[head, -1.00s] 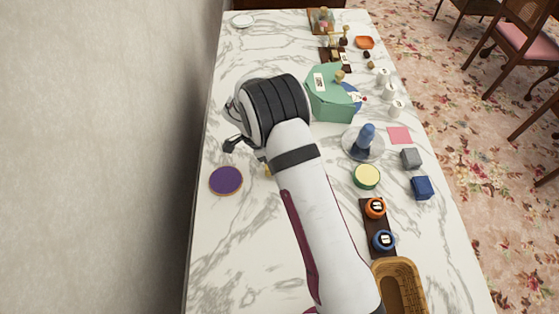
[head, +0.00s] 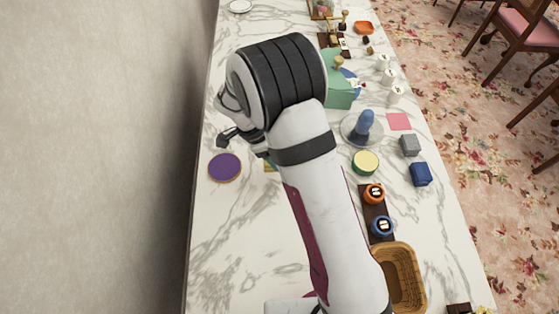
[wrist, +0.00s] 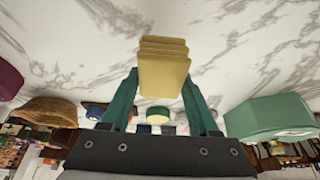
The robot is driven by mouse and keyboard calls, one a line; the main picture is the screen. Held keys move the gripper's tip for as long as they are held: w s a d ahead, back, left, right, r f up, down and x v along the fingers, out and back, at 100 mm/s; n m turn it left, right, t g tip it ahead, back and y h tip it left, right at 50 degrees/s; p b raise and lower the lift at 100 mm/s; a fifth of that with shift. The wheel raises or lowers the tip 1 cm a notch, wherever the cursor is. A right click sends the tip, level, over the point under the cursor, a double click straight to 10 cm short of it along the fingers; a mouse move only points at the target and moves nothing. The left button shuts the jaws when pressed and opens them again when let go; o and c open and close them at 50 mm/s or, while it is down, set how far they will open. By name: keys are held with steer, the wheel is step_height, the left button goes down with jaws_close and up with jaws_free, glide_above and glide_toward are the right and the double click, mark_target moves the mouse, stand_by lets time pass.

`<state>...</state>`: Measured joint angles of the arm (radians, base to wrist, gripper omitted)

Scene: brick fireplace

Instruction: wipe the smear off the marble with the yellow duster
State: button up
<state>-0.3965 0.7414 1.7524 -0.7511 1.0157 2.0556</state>
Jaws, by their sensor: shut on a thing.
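My gripper (wrist: 160,84) has two green fingers, shut on the yellow duster (wrist: 164,68). The duster is a stack of flat yellow layers and sticks out past the fingertips in the wrist view. White marble (wrist: 235,45) with grey veins lies beyond it; I cannot tell whether the duster touches it. In the head view my arm hides most of the gripper, and a small yellow edge shows beside it. I cannot make out the smear apart from the grey veins; it may be hidden behind my arm.
A purple disc (head: 225,167) lies left of my arm. A green box (head: 341,93), a glass dish with a blue item (head: 364,125), a yellow-topped round tin (head: 365,162) and a wicker basket (head: 416,252) stand to the right. A wall runs along the left edge. The front left marble is clear.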

steer(key=shift+r, duration=1.9)
